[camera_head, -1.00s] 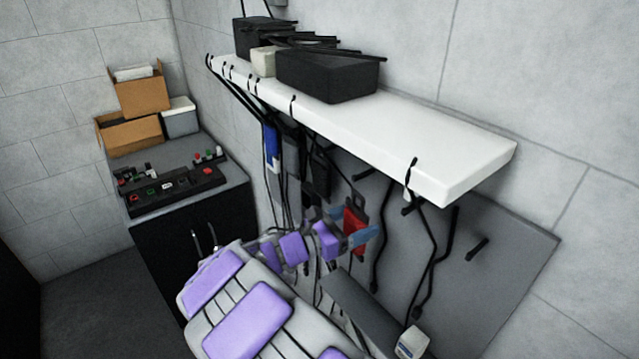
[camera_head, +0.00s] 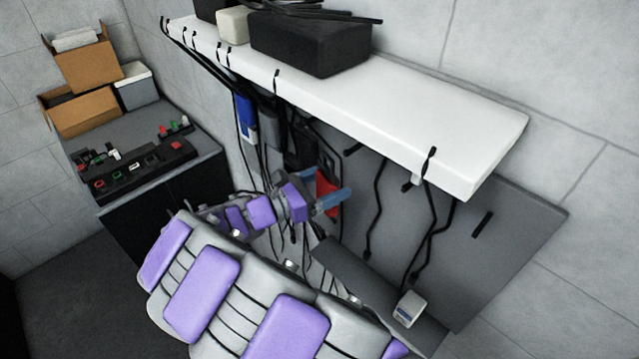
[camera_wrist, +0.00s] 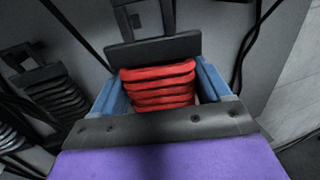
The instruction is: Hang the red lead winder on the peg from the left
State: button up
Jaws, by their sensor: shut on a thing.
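The red lead winder (camera_wrist: 157,84) is wound with red cable under a black top plate with an upright handle. My gripper (camera_wrist: 162,88) is shut on it, with a blue finger on each side of the red coils. In the head view the winder (camera_head: 325,184) is a small red patch, partly hidden by my gripper (camera_head: 332,200), in front of the grey board. A bare black peg (camera_head: 482,224) sticks out at the board's right. Another short black peg (camera_head: 352,149) shows under the shelf, above and right of my gripper. The winder is apart from both.
A white shelf (camera_head: 400,125) overhangs the grey board (camera_head: 520,235). Black leads (camera_head: 376,210) hang right of my gripper. Blue and dark winders (camera_head: 245,115) hang at left; black-coiled ones (camera_wrist: 55,90) show in the wrist view. A dark ledge with a white box (camera_head: 409,308) lies below.

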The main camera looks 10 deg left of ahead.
jog(key=shift+w+d+f, duration=0.2)
jog(key=shift+w+d, duration=0.15)
jog(key=shift+w, duration=0.1)
jog(key=shift+w+a+f+b, duration=0.1)
jog(key=shift+w+a+b, duration=0.1)
jog(key=shift+w+b, duration=0.45)
jog(key=x, duration=0.2)
jog(key=b+x, duration=0.1)
jog(key=x, duration=0.2)
jog(key=shift+w+a+f+b, duration=0.1)
jog(key=shift+w+f+b, duration=0.1)
jog(key=shift+w+b, duration=0.3)
jog(key=shift+w+d+f+p, duration=0.2)
jog(key=shift+w+d+p, duration=0.15)
jog(key=shift+w+d, duration=0.05)
jog(key=shift+f+p, duration=0.1)
jog(key=shift+p, duration=0.2)
jog(key=shift+f, duration=0.15)
